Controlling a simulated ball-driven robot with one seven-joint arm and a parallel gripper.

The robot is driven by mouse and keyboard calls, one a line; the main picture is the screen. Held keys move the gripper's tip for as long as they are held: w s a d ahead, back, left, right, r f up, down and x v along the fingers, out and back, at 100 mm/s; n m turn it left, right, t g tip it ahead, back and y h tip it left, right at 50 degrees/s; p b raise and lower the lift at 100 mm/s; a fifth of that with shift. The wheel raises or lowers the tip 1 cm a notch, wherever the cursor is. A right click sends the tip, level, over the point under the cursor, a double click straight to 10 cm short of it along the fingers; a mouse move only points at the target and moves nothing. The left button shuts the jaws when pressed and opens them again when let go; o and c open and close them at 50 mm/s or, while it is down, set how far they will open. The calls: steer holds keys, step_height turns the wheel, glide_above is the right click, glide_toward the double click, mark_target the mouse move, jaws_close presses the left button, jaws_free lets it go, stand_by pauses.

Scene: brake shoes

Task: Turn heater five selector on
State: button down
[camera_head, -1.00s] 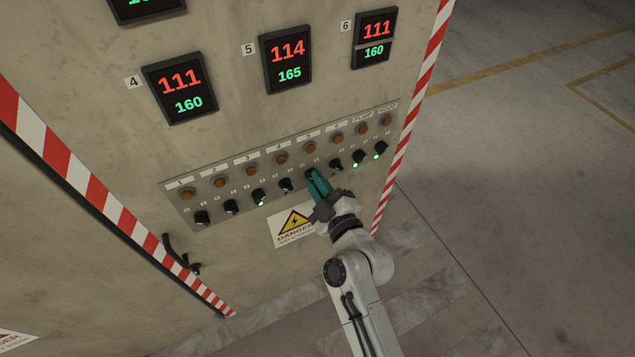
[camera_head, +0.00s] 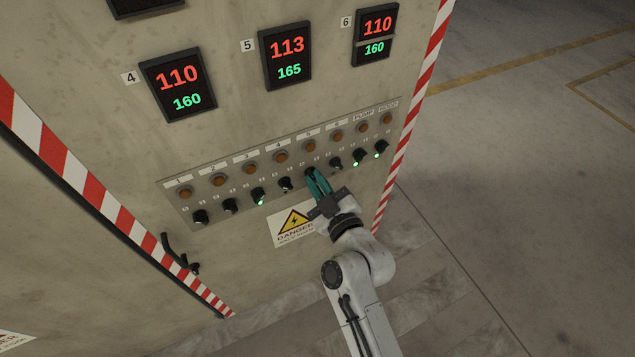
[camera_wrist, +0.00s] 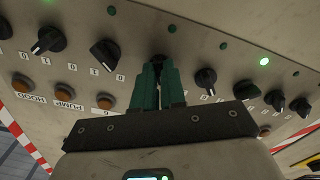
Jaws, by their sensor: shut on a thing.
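The heater five selector (camera_head: 310,172) is a small black knob under the amber lamp (camera_head: 310,146) labelled 5 on the panel strip. My gripper (camera_head: 314,178) reaches up to it from below right, and its teal fingers are closed around it. In the wrist view the fingers (camera_wrist: 158,82) hide most of the knob, with only a dark part (camera_wrist: 158,58) showing at their tips. I cannot tell which way the knob points. The heater 5 display (camera_head: 286,56) reads 113 over 165.
Neighbouring selectors stand close on both sides: heater four (camera_head: 285,185) at left and heater six (camera_head: 336,163) at right. Green lights glow at the heater three selector (camera_head: 258,197) and the two rightmost ones. A danger sign (camera_head: 294,225) is below. Open floor lies at right.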

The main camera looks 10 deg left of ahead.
steer(key=m, duration=0.3)
steer(key=shift+m, duration=0.4)
steer(key=m, duration=0.3)
steer(key=shift+m, duration=0.3)
steer(key=m, duration=0.3)
steer(key=shift+m, duration=0.3)
steer(key=shift+m+p, duration=0.45)
steer(key=shift+m, duration=1.15)
steer(key=shift+f, duration=0.1)
steer(key=c, duration=1.2)
jaws_free()
